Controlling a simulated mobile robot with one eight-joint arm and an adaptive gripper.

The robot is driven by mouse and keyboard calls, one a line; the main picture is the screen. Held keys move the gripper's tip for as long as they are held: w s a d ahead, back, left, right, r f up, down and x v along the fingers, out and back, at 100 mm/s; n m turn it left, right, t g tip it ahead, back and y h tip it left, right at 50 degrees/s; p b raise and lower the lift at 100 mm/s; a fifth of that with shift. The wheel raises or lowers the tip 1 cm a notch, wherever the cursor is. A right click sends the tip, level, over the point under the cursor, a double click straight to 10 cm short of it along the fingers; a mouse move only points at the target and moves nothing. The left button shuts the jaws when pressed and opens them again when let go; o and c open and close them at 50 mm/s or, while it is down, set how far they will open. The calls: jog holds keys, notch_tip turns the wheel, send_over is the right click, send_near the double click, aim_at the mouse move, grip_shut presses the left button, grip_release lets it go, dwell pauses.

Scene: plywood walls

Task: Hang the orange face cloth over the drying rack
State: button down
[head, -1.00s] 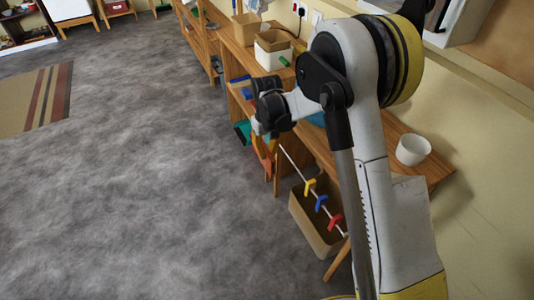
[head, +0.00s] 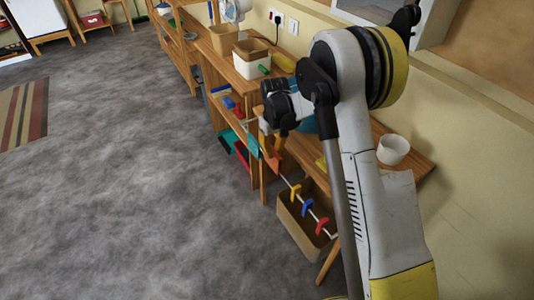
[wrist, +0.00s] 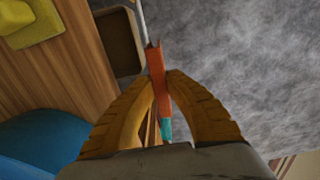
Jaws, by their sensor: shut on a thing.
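The orange face cloth (head: 273,164) hangs from my gripper (head: 279,150) beside the far end of the rack's pale rod. In the wrist view, the cloth (wrist: 157,72) is a narrow orange strip between my two yellow fingers (wrist: 160,80), which are shut on it. The drying rack's rod (head: 315,217) carries yellow, blue and red clips and slopes across the picture beside the shelf. In the wrist view, a piece of the rod (wrist: 143,18) shows just beyond the cloth. I cannot tell whether the cloth touches it.
A tan bin (head: 296,232) stands under the rod. A wooden shelf holds a white cup (head: 393,149), a blue bowl (wrist: 45,145), a yellow cloth (wrist: 30,22) and a white box (head: 252,60). A teal item (head: 254,147) is near my gripper.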

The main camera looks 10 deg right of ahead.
jog(key=shift+w+d+f, duration=0.15)
jog(key=shift+d+f, duration=0.05)
jog(key=shift+d, duration=0.25)
jog(key=shift+w+d+f, duration=0.1)
jog(key=shift+d+f, duration=0.1)
jog(key=shift+d, duration=0.2)
jog(key=shift+f+b, duration=2.95)
jog(key=shift+f, duration=1.6)
jog(key=c, duration=1.4)
grip_release()
